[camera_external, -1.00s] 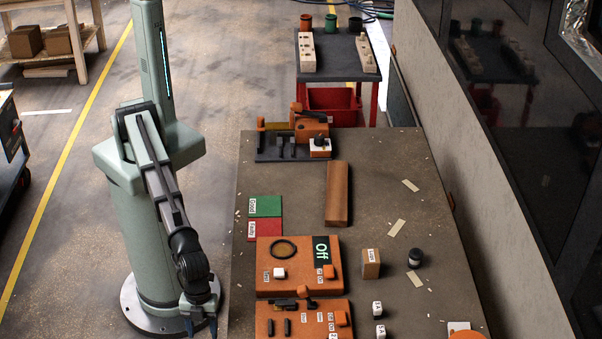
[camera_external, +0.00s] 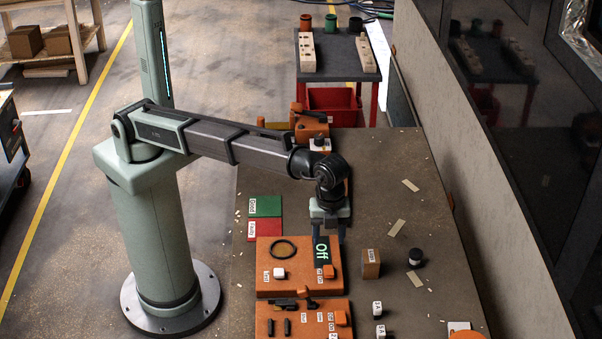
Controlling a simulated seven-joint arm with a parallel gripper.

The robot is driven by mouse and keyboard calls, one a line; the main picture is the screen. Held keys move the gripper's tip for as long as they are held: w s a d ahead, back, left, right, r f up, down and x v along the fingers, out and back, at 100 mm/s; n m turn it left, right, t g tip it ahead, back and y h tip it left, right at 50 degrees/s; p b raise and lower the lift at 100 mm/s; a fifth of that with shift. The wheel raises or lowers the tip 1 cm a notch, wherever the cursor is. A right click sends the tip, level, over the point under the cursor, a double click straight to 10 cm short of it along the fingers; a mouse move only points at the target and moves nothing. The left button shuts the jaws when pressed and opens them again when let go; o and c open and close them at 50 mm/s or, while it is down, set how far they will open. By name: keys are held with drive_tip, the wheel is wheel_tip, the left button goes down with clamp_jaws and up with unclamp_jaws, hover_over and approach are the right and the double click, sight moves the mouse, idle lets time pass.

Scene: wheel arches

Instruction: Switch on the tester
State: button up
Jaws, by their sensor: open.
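An orange box (camera_external: 272,289) with a dark display reading "Off" (camera_external: 321,250) lies near the front left of the table; it appears to be the tester. It carries a round dark ring (camera_external: 283,249), a white button (camera_external: 279,273) at its left and a small orange switch (camera_external: 328,271) below the display, with a tiny label beside it.
A second orange box (camera_external: 290,312) with dark plugs stands just in front. Green (camera_external: 265,206) and red (camera_external: 264,229) pads lie to the left. My arm partly hides the brown bar and rear fixture.

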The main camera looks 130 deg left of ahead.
sight(329, 272)
drive_tip(key=f, duration=0.9)
drive_tip(key=a+f, duration=0.1)
drive_tip(key=f, duration=0.3)
drive_tip(key=shift+f, duration=0.25)
drive_tip(key=shift+c, duration=0.2)
